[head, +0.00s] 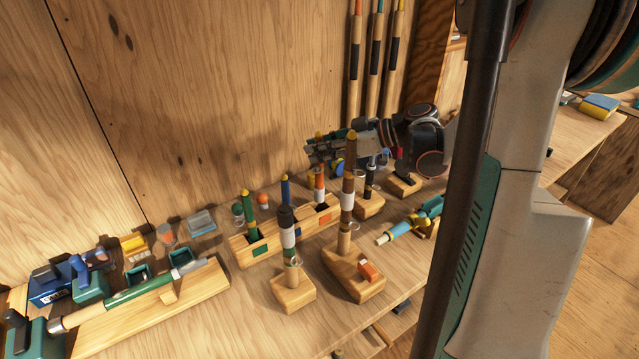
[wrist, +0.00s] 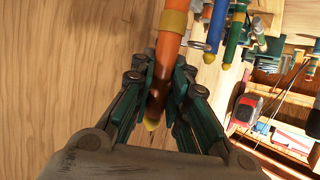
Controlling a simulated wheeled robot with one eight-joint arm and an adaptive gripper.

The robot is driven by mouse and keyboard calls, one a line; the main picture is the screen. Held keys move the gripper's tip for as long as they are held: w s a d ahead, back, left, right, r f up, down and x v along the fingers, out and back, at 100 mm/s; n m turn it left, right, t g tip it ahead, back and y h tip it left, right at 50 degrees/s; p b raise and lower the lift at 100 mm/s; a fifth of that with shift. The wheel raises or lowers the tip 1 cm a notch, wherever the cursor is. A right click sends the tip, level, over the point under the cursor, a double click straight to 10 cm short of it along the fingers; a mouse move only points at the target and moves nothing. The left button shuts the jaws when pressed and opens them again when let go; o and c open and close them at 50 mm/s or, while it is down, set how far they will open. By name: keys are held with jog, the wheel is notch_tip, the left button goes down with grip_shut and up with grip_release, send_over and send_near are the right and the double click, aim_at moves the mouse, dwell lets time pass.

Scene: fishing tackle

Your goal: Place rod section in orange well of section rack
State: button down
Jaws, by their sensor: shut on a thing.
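The wooden section rack (head: 245,259) stands on the bench with green, blue and orange marks along its front. A green rod section (head: 249,217) and a blue rod section (head: 285,190) stand upright in it. My gripper (head: 335,152) is above the rack's right end. It is shut on the orange rod section (wrist: 165,65), which has a yellow tip and shows between the fingers in the wrist view (wrist: 158,98). In the head view the orange rod section (head: 319,181) is upright over the orange-marked end. I cannot tell whether its lower end is inside the well.
Two rods on wooden bases (head: 294,297) (head: 355,287) stand close in front of the rack. A green reel-like item (head: 428,212) lies to the right. A long rod holder (head: 140,312) and small boxes are at left. The wall is close behind.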

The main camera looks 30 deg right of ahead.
aim_at(322, 187)
jog(key=shift+f+b, duration=1.15)
jog(key=shift+f, duration=2.95)
jog(key=c, duration=1.6)
grip_release()
jog(key=shift+o, duration=0.2)
jog(key=shift+s+d+r, duration=0.15)
jog(key=shift+d+r, duration=0.05)
jog(key=shift+r, duration=0.05)
jog(key=p+v, duration=0.3)
jog(key=v, duration=0.8)
jog(key=shift+s+d, duration=0.15)
jog(key=shift+s, duration=0.05)
